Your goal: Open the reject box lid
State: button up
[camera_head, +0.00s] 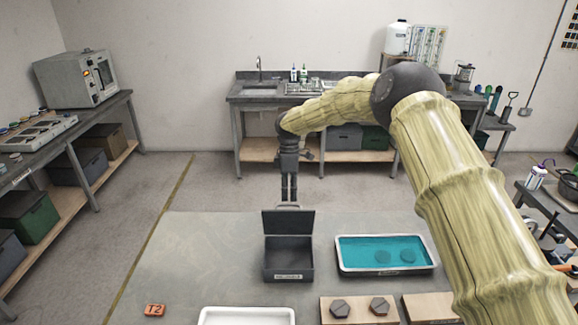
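The dark grey box (288,270) stands on the grey table with a small pale label on its front, too small to read. Its lid (288,223) stands raised, roughly upright, at the box's back edge, and the dark inside shows. A light handle (289,206) shows at the lid's top edge. My gripper (289,198) points down right at this handle, behind the raised lid. Its two fingers are close together. Whether they touch or grip the handle is too small to tell.
A white tray of teal liquid (385,270) with dark round pieces stands right of the box. The table left of the box is clear.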

jog(key=w+r+p, duration=0.2)
jog(key=w+r, duration=0.4)
jog(key=shift+w, duration=0.25)
dwell(0.9)
jog(key=shift+d+r, duration=0.1)
dwell(0.3)
jog(key=v, duration=1.2)
jog(key=shift+c, duration=0.3)
